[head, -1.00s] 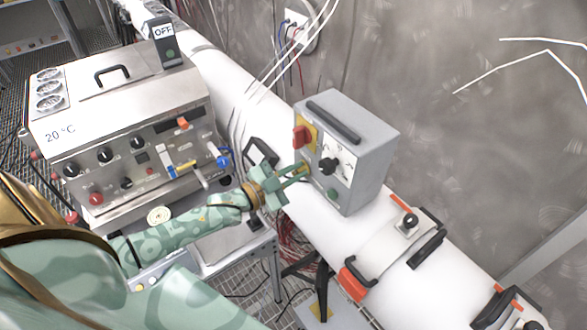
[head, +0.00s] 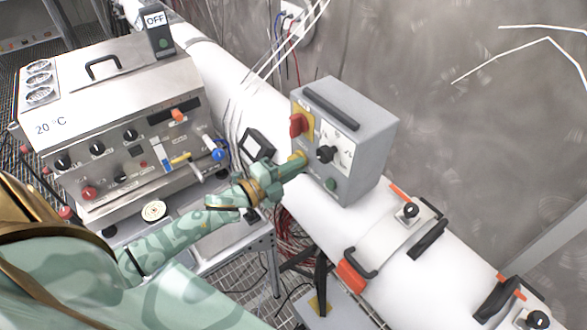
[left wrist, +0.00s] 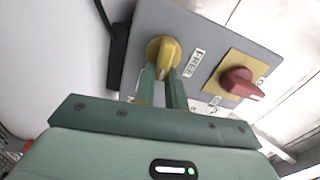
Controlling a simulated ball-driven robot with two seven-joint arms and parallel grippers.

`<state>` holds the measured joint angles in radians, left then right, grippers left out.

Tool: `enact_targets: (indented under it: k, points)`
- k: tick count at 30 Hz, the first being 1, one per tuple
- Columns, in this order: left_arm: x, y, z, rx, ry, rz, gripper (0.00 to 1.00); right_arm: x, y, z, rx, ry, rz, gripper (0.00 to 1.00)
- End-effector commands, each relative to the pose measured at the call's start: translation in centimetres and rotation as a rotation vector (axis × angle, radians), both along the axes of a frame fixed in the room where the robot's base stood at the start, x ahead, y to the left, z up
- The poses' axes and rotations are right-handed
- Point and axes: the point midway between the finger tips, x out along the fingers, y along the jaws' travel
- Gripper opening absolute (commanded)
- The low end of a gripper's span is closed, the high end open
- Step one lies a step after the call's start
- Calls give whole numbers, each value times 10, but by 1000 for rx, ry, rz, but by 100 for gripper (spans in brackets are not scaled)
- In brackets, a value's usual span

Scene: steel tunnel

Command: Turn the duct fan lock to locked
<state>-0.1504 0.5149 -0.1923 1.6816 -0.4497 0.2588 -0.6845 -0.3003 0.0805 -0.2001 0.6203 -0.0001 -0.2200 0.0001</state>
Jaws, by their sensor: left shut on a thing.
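The duct fan control box (head: 350,130) is a grey box mounted on the white duct. In the left wrist view a yellow lock knob (left wrist: 163,53) sits on its face beside a label that seems to read "FREE". My left gripper (head: 296,165) is shut on this yellow knob, which is mostly hidden behind the fingers in the head view. In the left wrist view the gripper's two green fingers (left wrist: 163,85) lie on either side of the knob's grip. A red switch on a yellow plate (head: 298,124) sits above the knob. My right gripper is not in view.
A steel bench unit (head: 130,120) marked 20 °C stands at the left. Clamps with black handles (head: 428,240) sit on the duct (head: 385,270) at the lower right.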

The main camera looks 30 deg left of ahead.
Motion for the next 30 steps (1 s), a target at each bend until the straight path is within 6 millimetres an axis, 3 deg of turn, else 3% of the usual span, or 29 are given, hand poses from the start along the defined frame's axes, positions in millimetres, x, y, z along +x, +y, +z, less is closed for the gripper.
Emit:
enact_targets:
  k: [9,24,25,27,30]
  points:
    - [0,0,-3,99,-40,0,0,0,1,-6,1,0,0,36]
    - [0,0,-3,116,-46,0,0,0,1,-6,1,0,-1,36]
    - [0,0,-3,116,-46,0,15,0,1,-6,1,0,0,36]
    - [0,0,-3,116,-46,0,35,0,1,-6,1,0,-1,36]
    - [0,0,-3,116,-46,0,35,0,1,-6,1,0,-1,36]
